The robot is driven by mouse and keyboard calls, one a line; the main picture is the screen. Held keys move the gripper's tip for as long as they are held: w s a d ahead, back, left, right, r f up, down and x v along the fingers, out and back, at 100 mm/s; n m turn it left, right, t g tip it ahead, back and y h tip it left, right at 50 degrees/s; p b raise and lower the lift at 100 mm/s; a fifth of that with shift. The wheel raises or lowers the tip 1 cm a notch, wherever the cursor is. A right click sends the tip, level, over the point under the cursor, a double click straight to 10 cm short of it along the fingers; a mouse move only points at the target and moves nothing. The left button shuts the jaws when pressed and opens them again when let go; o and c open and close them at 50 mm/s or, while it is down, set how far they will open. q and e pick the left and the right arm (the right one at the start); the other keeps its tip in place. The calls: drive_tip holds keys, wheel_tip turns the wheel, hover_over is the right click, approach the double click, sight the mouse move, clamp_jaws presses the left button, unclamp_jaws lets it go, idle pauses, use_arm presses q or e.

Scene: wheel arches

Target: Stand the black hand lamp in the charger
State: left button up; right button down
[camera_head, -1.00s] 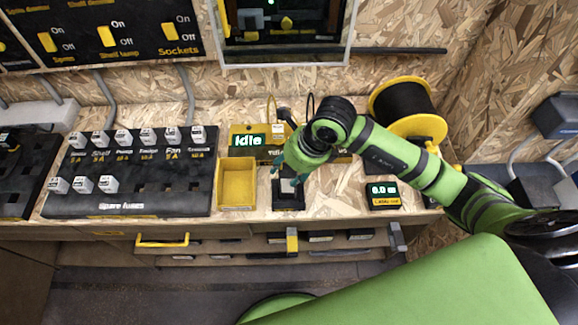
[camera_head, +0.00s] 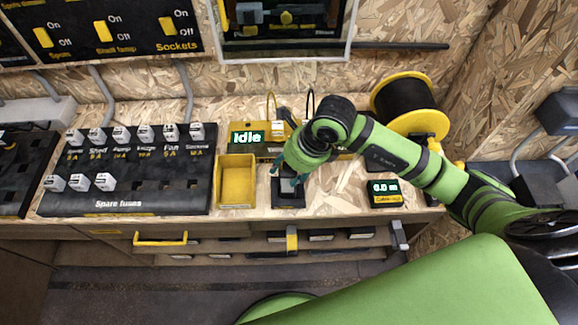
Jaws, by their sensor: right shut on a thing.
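My right gripper (camera_head: 287,179) comes down from its green wrist over the small black charger (camera_head: 288,202) on the wooden bench. Its teal fingers straddle a thing directly above the charger, and they are shut on it. I take this to be the black hand lamp, but the wrist and fingers hide most of it. A small pale patch shows between the fingertips. Whether the lamp's foot touches or sits in the charger I cannot tell. My left gripper is not in view.
A yellow bin (camera_head: 236,181) stands close left of the charger, with a black spare-fuse board (camera_head: 130,192) beyond it. A display reading Idle (camera_head: 247,138) is behind. A black cable reel (camera_head: 405,103) and a length readout (camera_head: 384,193) stand to the right.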

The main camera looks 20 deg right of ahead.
drive_tip(key=shift+c, duration=2.4)
unclamp_jaws()
drive_tip(key=o, duration=0.5)
wheel_tip(320, 180, up, 9)
drive_tip(key=p, duration=0.6)
